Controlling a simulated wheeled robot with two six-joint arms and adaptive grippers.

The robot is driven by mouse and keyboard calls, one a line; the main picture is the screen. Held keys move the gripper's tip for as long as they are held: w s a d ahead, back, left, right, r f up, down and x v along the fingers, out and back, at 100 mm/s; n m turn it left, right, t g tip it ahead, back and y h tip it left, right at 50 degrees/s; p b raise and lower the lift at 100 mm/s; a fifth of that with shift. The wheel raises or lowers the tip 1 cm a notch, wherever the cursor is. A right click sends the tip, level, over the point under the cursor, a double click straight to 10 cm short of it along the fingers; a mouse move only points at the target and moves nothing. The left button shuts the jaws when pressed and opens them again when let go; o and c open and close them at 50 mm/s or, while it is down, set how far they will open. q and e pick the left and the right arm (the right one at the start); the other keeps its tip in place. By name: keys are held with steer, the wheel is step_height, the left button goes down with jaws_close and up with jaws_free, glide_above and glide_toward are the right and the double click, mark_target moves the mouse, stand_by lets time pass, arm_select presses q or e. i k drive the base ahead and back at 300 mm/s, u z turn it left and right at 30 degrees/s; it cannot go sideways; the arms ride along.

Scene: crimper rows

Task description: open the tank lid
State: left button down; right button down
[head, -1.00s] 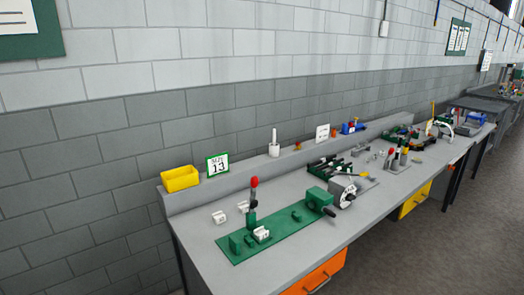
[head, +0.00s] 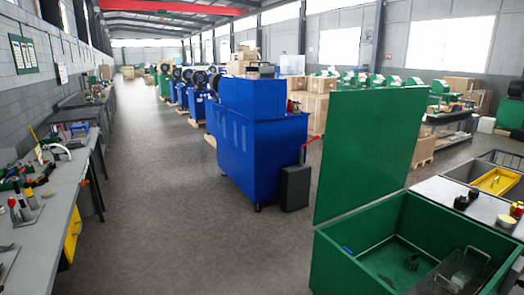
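A green tank (head: 333,262) stands at the lower right of the head view, its near part cut off by the picture's bottom edge. Its green lid (head: 368,150) stands upright, raised above the tank's left side, and the tank's top is open. Inside, a wire basket (head: 462,270) and a small dark item (head: 412,262) show on the green interior. Neither of my grippers is in view.
A grey bench (head: 50,220) with tools runs along the left wall. A wide floor aisle (head: 150,190) is clear between it and a blue machine (head: 258,145). A dark canister (head: 296,187) stands beside that machine. A table (head: 465,205) adjoins the tank's right.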

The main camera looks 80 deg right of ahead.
mark_target(371, 136)
steer(key=z, duration=4.2)
steer(key=i, duration=1.65)
